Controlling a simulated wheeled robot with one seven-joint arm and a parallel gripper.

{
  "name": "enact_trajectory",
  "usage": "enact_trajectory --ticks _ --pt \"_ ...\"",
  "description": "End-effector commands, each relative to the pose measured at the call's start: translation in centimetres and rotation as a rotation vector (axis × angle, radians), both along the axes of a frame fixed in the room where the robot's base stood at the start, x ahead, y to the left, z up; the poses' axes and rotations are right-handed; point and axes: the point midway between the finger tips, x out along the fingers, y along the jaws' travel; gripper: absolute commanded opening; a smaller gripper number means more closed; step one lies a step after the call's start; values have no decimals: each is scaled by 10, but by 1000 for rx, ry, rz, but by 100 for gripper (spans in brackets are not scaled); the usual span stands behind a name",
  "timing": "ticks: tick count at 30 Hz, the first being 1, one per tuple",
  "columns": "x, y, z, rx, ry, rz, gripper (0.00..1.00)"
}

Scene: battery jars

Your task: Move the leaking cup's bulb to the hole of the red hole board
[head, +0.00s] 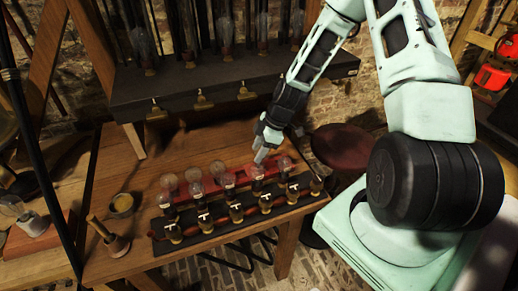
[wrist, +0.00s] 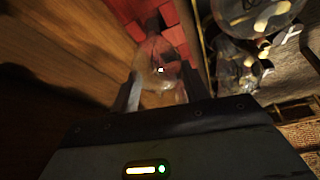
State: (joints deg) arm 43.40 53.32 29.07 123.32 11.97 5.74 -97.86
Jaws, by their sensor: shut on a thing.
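My gripper (head: 261,153) is above the back right part of the red hole board (head: 241,181) on the wooden table. In the wrist view its two fingers (wrist: 159,92) are shut on a clear glass bulb (wrist: 158,68). The red board (wrist: 128,10) shows just beyond this bulb; I cannot tell whether the bulb touches it. Several other clear bulbs (head: 195,188) stand along the board. A dark rack (head: 218,228) with several small brass-coloured cups (head: 236,213) runs in front of it. I cannot tell which cup leaks or which hole is empty.
A small round bowl (head: 122,205) and a wooden mallet-like tool (head: 112,242) are at the table's left. A dark shelf (head: 190,108) with hanging clips and tall glass pieces stands behind. A round dark red stool (head: 342,147) is at the right.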

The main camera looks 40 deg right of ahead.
Motion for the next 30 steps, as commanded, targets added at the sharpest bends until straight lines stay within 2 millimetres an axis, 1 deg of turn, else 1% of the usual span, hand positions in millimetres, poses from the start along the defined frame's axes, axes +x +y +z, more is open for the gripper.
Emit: enact_trajectory --ticks 12,22,23,24,25,30 --pt "0 0 -10 0 0 0 18" --pt "0 0 -11 0 0 0 18" --pt "0 0 -11 0 0 0 51" --pt "0 0 -11 0 0 0 62" --pt "0 0 -11 0 0 0 70" --pt "0 0 -11 0 0 0 71"
